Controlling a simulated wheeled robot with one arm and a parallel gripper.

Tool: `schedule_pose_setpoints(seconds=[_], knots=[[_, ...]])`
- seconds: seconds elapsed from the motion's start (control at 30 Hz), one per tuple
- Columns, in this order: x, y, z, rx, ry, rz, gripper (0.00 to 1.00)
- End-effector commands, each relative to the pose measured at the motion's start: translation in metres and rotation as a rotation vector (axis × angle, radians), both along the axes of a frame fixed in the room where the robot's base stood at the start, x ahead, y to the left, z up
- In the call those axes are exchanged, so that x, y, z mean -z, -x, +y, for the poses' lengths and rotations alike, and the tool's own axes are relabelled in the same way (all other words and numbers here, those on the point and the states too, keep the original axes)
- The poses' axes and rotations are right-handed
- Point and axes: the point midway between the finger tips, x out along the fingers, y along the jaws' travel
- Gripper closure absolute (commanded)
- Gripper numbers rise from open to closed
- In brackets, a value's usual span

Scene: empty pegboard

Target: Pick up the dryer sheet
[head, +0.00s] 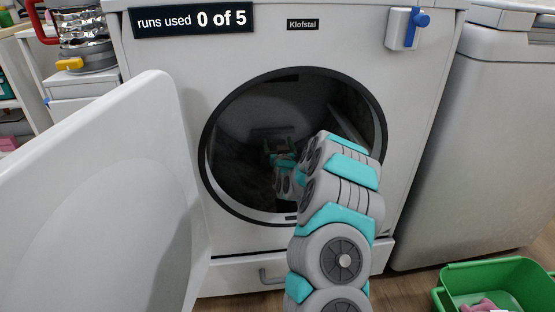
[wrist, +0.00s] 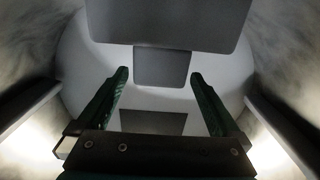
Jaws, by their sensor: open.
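The dryer sheet cannot be made out for certain in either view. The machine marked Klofstal (head: 225,60) has a round opening (head: 385,150), and my arm reaches through it into the dark drum. My gripper (head: 282,146) is small and dim inside the drum in the head view. In the wrist view my gripper (wrist: 160,75) is open, its two green fingers apart with nothing held. Beyond the fingers are flat grey rectangular patches, a middle one (wrist: 162,67) and a lower one (wrist: 152,123). I cannot tell whether either is a sheet or part of the drum.
The white door (head: 100,205) stands open at the left. A blue knob (head: 421,19) is on the machine's upper right. A sign (head: 192,20) reads "runs used 0 of 5". A green basket (head: 462,273) with something pink stands on the floor at right. Drum walls surround my gripper.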

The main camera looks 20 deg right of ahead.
Motion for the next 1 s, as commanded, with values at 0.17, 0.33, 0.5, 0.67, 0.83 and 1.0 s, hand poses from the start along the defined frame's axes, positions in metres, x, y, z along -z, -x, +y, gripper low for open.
schedule_pose_setpoints(seconds=[0.17, 0.33, 0.5, 0.67, 0.83, 1.0], knots=[[0.004, -0.020, -0.005, 0.001, 0.003, -0.005, 0.00], [0.004, -0.035, -0.010, 0.001, 0.002, -0.002, 0.00], [0.004, -0.037, -0.011, 0.002, 0.001, -0.002, 0.00], [0.003, -0.037, -0.011, 0.002, 0.001, -0.002, 0.06], [0.003, -0.037, -0.011, 0.002, 0.001, -0.003, 0.25], [0.003, -0.037, -0.011, 0.002, 0.001, -0.003, 0.44]])
